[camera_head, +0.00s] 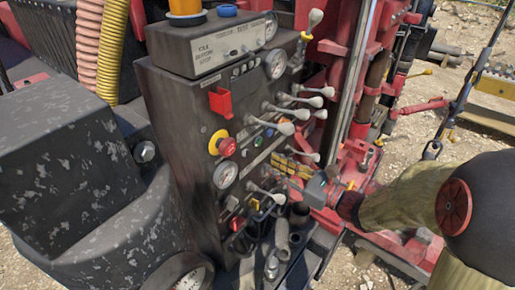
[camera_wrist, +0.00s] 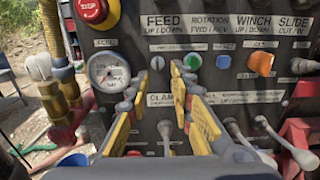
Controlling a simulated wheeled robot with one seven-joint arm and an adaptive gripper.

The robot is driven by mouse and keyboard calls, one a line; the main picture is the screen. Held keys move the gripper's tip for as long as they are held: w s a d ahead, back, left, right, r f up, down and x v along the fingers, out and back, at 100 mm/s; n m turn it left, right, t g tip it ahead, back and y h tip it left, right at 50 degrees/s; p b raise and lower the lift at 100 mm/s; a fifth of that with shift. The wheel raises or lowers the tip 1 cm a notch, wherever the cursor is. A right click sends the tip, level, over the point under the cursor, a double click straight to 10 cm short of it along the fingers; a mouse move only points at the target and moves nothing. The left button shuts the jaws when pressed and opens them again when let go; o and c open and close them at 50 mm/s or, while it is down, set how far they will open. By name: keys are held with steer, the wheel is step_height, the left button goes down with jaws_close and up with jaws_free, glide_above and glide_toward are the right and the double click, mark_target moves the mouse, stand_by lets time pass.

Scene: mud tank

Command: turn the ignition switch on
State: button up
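The dark control panel (camera_head: 190,110) fills the wrist view and stands mid-left in the head view. No label reading ignition is legible, so I cannot tell for sure which control is the ignition switch. In the wrist view a row holds a small silver switch (camera_wrist: 157,62), a green button (camera_wrist: 193,61), a blue button (camera_wrist: 223,62) and an orange knob (camera_wrist: 261,63). My gripper (camera_wrist: 153,92) has its yellow-padded fingers apart with nothing between them. It points at the panel, below the silver switch. In the head view my gripper (camera_head: 290,165) is close to the panel's right side.
A red stop button (camera_wrist: 92,9) and a round gauge (camera_wrist: 108,71) are at upper left in the wrist view. Several pale-knobbed levers (camera_head: 285,115) stick out of the panel near my gripper. Red machine parts (camera_head: 355,150) stand right of the panel.

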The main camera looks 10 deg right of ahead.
mark_target(252, 155)
steer(key=p+x, duration=0.1)
steer(key=x, duration=0.6)
steer(key=shift+w+a, duration=0.2)
steer(key=shift+a, duration=0.25)
steer(key=shift+c, duration=1.3)
jaws_close()
